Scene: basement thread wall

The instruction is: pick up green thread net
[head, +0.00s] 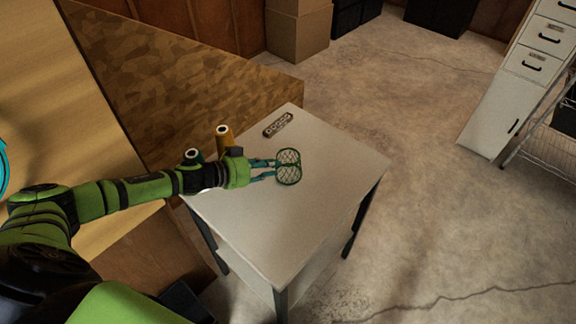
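The green thread net (289,167) is a small open-mesh cylinder on the white side table (325,185), near its middle. My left gripper (275,168) reaches in from the left, low over the table top. Its two teal fingers are spread apart with a gap between them. The fingertips are at the left edge of the net; I cannot tell whether they touch it. My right gripper is out of view.
An orange-yellow spool (224,137) and a dark green spool (192,156) stand beside my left gripper. A small strip with round holes (278,124) lies at the table's back. A wooden panel (200,95) borders the left. Open floor lies to the right, before white drawers (515,85).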

